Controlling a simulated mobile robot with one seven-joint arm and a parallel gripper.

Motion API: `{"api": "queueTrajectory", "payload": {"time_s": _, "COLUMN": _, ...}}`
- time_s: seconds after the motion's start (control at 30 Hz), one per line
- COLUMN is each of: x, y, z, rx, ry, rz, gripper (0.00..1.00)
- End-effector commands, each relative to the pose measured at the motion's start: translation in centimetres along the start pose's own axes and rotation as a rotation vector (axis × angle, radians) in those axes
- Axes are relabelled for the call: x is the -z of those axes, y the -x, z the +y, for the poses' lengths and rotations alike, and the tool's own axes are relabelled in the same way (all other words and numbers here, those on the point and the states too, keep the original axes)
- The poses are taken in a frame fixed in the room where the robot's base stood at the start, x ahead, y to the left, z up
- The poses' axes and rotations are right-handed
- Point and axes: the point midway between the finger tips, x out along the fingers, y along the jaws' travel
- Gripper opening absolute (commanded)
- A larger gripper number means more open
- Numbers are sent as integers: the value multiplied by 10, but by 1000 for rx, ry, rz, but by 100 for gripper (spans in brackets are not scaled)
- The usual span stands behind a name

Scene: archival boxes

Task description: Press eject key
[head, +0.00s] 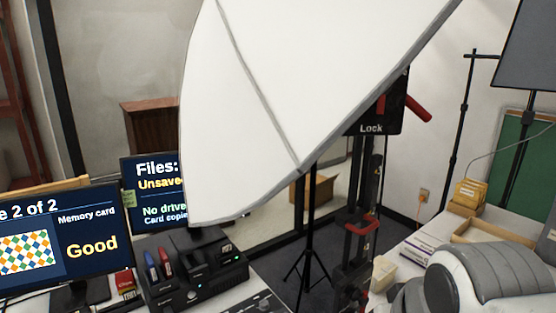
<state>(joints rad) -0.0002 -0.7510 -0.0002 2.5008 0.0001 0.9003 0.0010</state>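I cannot make out a key labelled eject. A black dock or card reader (197,283) stands on the desk at the lower left, with upright blue and red items in its top and small lights on its front. A dark panel with small keys (262,304) is cut off by the bottom edge. The left monitor (62,238) reads "2 of 2", "Memory card" and "Good". The monitor behind it (155,190) reads "Files: Unsave", "No drive" and "Card copie", partly hidden. My gripper is not in view; a grey and white part of my arm shows at the lower right.
A large white softbox (290,100) hangs across the middle and hides much behind it. A black stand with red handles, marked "Lock" (371,128), stands right of centre. A light stand (311,230) rises beside it. Yellow boxes (470,195) sit on the right table.

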Motion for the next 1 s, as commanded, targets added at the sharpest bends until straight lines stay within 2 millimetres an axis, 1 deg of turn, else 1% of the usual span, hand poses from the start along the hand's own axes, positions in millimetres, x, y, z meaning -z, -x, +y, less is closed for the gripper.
{"api": "queueTrajectory", "payload": {"time_s": 0.03, "x": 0, "y": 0, "z": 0, "rx": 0, "ry": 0, "rz": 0, "gripper": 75}}
{"api": "queueTrajectory", "payload": {"time_s": 0.17, "x": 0, "y": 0, "z": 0, "rx": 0, "ry": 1, "rz": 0, "gripper": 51}}
{"api": "queueTrajectory", "payload": {"time_s": 0.2, "x": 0, "y": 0, "z": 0, "rx": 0, "ry": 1, "rz": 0, "gripper": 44}}
{"api": "queueTrajectory", "payload": {"time_s": 0.27, "x": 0, "y": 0, "z": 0, "rx": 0, "ry": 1, "rz": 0, "gripper": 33}}
{"api": "queueTrajectory", "payload": {"time_s": 0.3, "x": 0, "y": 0, "z": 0, "rx": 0, "ry": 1, "rz": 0, "gripper": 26}}
{"api": "queueTrajectory", "payload": {"time_s": 0.37, "x": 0, "y": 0, "z": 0, "rx": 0, "ry": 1, "rz": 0, "gripper": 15}}
{"api": "queueTrajectory", "payload": {"time_s": 0.4, "x": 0, "y": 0, "z": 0, "rx": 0, "ry": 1, "rz": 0, "gripper": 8}}
{"api": "queueTrajectory", "payload": {"time_s": 0.43, "x": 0, "y": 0, "z": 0, "rx": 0, "ry": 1, "rz": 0, "gripper": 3}}
{"api": "queueTrajectory", "payload": {"time_s": 0.47, "x": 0, "y": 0, "z": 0, "rx": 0, "ry": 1, "rz": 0, "gripper": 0}}
{"api": "queueTrajectory", "payload": {"time_s": 1.0, "x": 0, "y": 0, "z": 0, "rx": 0, "ry": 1, "rz": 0, "gripper": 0}}
